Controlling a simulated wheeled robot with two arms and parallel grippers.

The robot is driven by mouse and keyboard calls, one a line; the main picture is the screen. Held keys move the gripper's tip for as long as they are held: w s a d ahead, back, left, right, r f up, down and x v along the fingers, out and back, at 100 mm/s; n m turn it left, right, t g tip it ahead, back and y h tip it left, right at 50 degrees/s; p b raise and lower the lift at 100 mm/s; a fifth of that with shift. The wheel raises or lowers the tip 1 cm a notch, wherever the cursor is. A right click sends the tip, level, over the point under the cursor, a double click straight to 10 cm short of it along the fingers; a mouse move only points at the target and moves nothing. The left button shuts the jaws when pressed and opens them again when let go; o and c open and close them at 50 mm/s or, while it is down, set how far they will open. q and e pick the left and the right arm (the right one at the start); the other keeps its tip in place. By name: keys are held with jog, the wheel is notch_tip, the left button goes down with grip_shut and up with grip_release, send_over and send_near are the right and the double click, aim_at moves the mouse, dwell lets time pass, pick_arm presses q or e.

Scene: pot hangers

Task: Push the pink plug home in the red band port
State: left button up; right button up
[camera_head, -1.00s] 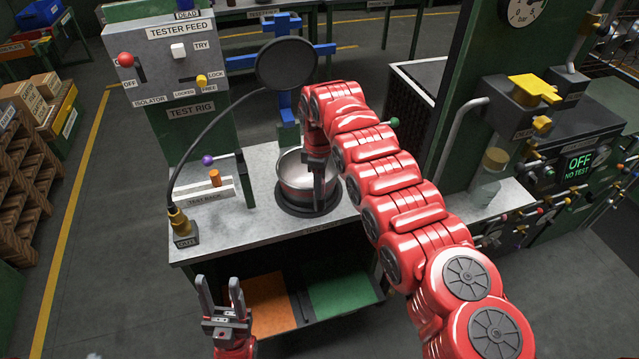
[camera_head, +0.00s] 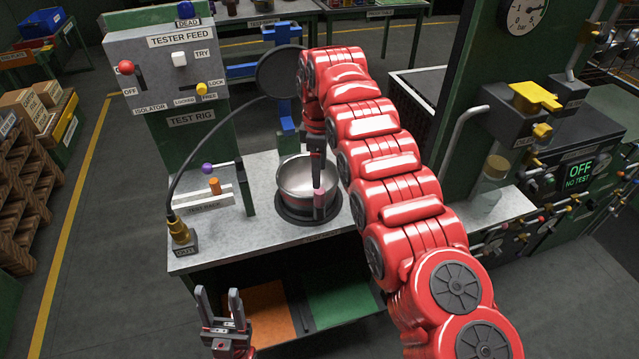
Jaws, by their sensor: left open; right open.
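A small pink plug (camera_head: 319,198) stands upright at the front of the steel pot (camera_head: 292,178), on the rig's table. My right gripper (camera_head: 318,182) points down just above the plug, with its fingers close to the plug's top. It is open, but the gap between its fingers is hard to see from here. The red band port cannot be made out; the plug's lower end and the pot's near wall are too small to read clearly. My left gripper (camera_head: 217,292) is open and empty, in front of the table at the lower left.
The pot sits on a dark round base (camera_head: 287,213). A test rack (camera_head: 207,203) with purple and orange pieces stands left of it. A black cable arches from the brass fitting (camera_head: 178,228) to a dark disc (camera_head: 277,72). Orange and green panels lie below the tabletop.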

notch_tip(320, 180, up, 9)
jog(key=p, duration=0.8)
